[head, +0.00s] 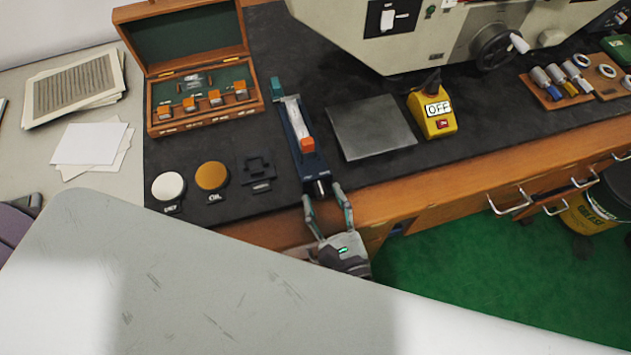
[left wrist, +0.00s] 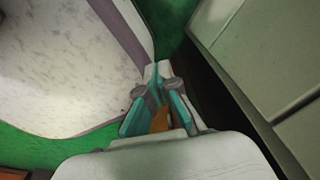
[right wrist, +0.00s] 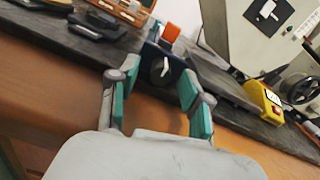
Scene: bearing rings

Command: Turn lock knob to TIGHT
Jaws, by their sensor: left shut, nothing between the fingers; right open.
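A long dark blue fixture (head: 301,148) with an orange block (head: 307,145) lies on the black mat near the bench's front edge. Its small metal lock knob (head: 320,187) is on the front end; it also shows in the right wrist view (right wrist: 160,68), with a pale lever-like part. The markings beside it are too small to read. My right gripper (head: 323,196) is open, its fingers on either side of the knob's end and apart from it as far as I can see. My left gripper (left wrist: 158,100) is shut and empty, away from the bench, and is outside the head view.
A wooden case (head: 205,118) with small orange-topped blocks, white (head: 168,186) and yellow (head: 212,175) discs and a black holder (head: 257,170) are to the left. A grey plate (head: 371,127) and a yellow OFF switch box (head: 432,113) are to the right.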

